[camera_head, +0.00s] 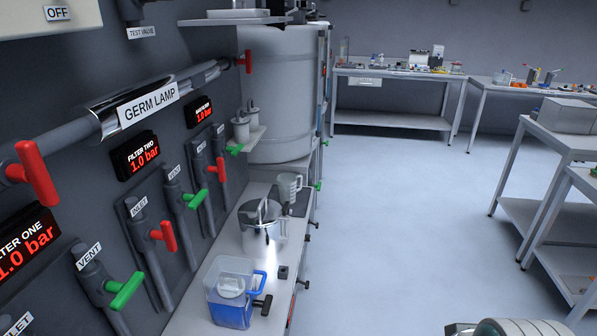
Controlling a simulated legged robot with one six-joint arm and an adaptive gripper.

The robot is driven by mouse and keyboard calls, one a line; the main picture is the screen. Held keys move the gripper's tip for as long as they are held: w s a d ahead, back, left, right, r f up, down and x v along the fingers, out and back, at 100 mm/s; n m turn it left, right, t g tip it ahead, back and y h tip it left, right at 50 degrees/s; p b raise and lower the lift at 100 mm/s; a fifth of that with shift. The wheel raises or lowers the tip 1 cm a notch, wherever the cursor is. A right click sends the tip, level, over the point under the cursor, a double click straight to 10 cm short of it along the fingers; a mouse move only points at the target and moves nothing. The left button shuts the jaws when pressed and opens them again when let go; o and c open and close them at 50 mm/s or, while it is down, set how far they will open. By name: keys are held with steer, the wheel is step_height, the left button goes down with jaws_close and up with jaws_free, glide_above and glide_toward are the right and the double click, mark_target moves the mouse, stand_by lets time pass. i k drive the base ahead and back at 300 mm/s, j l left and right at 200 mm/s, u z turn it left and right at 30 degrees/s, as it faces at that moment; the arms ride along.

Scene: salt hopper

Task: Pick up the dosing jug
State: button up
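A pale grey jug with a side handle (289,186), which looks like the dosing jug, stands upright on a dark plate on the narrow white bench along the left wall. It is beyond the steel pot and in front of the large pale tank. I cannot see what is inside it. My gripper is not in view.
The bench (208,264) also holds a lidded steel pot (262,232) and a blue-and-clear container (230,304). Red and green valve handles (126,291) stick out from the panel. A large tank (284,95) stands behind. The floor (410,230) right of the bench is clear.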

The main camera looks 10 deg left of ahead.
mark_target(286, 182)
steer(key=i, duration=0.7)
steer(key=i+u, duration=0.15)
steer(key=i, duration=0.55)
steer(key=i+l+u, duration=0.15)
steer(key=i+u, duration=0.25)
steer(key=i+l+u, duration=1.2)
